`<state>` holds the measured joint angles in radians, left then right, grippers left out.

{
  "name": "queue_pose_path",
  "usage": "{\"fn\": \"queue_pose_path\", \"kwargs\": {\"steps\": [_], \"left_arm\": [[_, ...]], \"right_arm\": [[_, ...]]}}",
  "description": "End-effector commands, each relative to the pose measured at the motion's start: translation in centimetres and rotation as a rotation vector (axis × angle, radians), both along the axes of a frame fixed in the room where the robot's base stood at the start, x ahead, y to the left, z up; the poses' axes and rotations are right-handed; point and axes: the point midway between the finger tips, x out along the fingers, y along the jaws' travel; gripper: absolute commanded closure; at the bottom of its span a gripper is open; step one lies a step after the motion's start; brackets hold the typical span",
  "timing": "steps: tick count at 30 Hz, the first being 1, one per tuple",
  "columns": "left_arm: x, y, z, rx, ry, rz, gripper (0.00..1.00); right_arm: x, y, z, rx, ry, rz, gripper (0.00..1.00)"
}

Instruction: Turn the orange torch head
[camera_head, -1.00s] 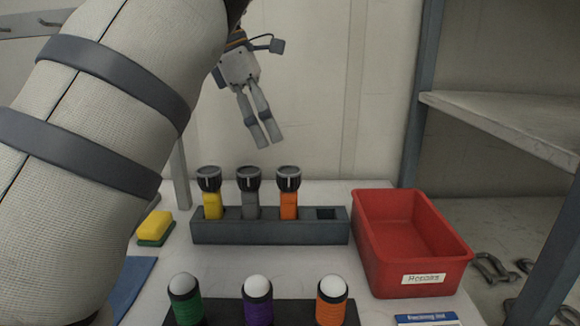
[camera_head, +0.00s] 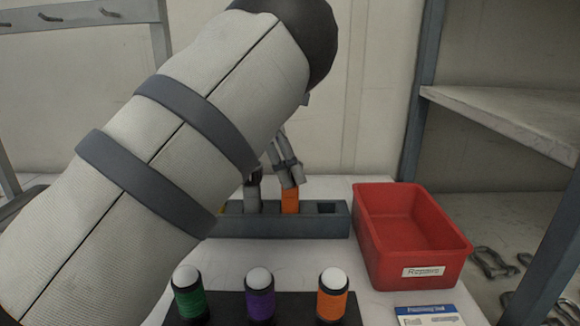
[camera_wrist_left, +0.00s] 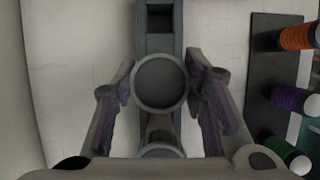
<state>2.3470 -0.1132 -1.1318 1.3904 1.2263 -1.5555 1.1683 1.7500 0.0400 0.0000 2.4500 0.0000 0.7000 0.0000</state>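The orange torch (camera_head: 290,201) stands upright in a dark rack (camera_head: 335,227). Its head is hidden behind my left gripper (camera_head: 289,178) in the head view. In the left wrist view the round dark torch head (camera_wrist_left: 160,82) lies between the two fingers of my left gripper (camera_wrist_left: 160,88). The fingers are apart, one on each side of the head, with thin gaps showing; I cannot make out firm contact. The grey torch (camera_head: 252,203) stands beside it, partly hidden by my left arm. My right gripper is out of view.
A red bin (camera_head: 412,240) stands right of the rack. Green (camera_head: 189,297), purple (camera_head: 260,297) and orange (camera_head: 332,297) white-topped cylinders stand in a dark holder in front. The rack's right slot (camera_head: 326,208) is empty. A blue-and-white card (camera_head: 426,315) lies front right.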

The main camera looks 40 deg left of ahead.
Motion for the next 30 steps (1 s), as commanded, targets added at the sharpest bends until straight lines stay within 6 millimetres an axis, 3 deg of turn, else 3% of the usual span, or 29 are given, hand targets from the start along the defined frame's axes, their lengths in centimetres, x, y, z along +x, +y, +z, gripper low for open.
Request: {"fn": "queue_pose_path", "kwargs": {"steps": [14,30], "left_arm": [[0.06,0.03,0.09,-0.002,-0.005,-0.112,0.89],[0.13,0.08,-0.16,-0.001,-0.001,-0.598,0.89]], "right_arm": [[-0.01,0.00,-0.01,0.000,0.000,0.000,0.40],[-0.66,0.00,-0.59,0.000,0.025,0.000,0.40]]}}
